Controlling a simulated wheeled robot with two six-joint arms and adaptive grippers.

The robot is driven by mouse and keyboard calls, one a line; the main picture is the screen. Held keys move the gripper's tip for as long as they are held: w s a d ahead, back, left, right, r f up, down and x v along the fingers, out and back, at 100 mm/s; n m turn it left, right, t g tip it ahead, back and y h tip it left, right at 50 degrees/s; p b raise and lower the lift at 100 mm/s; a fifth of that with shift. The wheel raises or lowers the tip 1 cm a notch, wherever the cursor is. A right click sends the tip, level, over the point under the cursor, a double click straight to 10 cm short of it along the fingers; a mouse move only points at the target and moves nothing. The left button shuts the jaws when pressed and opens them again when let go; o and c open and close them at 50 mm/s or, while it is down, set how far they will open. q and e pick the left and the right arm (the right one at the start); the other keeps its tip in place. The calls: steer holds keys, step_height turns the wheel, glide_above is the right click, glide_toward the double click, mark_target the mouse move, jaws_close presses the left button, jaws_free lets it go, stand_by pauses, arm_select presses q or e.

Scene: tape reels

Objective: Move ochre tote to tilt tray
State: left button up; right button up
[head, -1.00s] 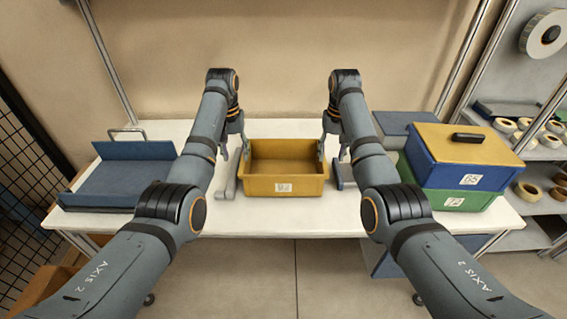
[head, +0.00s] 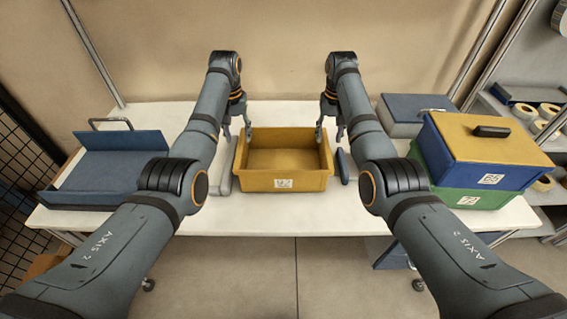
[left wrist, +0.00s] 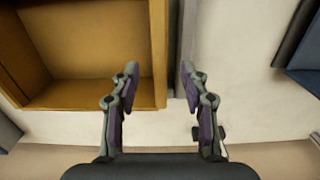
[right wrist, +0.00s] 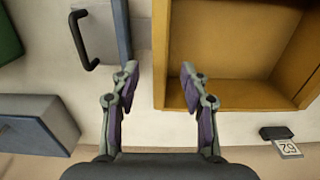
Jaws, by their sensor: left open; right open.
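The ochre tote (head: 258,184) is an open, empty box with a white label on its front, standing upright at the middle of the white table. The tilt tray (head: 88,196) is blue with a raised panel and lies at the table's left end. My left gripper (head: 236,134) is open at the tote's left side; in the left wrist view its fingers (left wrist: 160,82) are either side of the tote's wall (left wrist: 158,60). My right gripper (head: 330,132) is open at the right side; in the right wrist view its fingers (right wrist: 160,82) likewise flank the wall (right wrist: 161,50). Contact is unclear.
A blue bin with an ochre lid (head: 485,145) sits on a green bin (head: 478,197) at the right. A grey box with a blue lid (head: 412,108) stands behind them. A shelf (head: 545,205) stands far right.

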mark_target(240, 147)
arm_select(q)
steer(key=f, duration=0.4)
steer(key=shift+s, duration=0.3)
arm_select(e)
steer(key=f, duration=0.4)
steer(key=shift+s, duration=0.35)
arm_select(q)
steer(key=shift+w+f, duration=0.15)
steer(key=shift+f, duration=0.75)
arm_select(e)
steer(key=shift+w+f, duration=0.2)
steer(key=shift+f, duration=0.7)
arm_select(q)
steer(key=shift+r, duration=0.1)
arm_select(e)
steer(key=shift+s+r, duration=0.1)
arm_select(q)
steer(key=shift+c, duration=1.3)
arm_select(e)
steer(key=shift+c, duration=1.3)
arm_select(q)
jaws_close()
arm_select(e)
jaws_close()
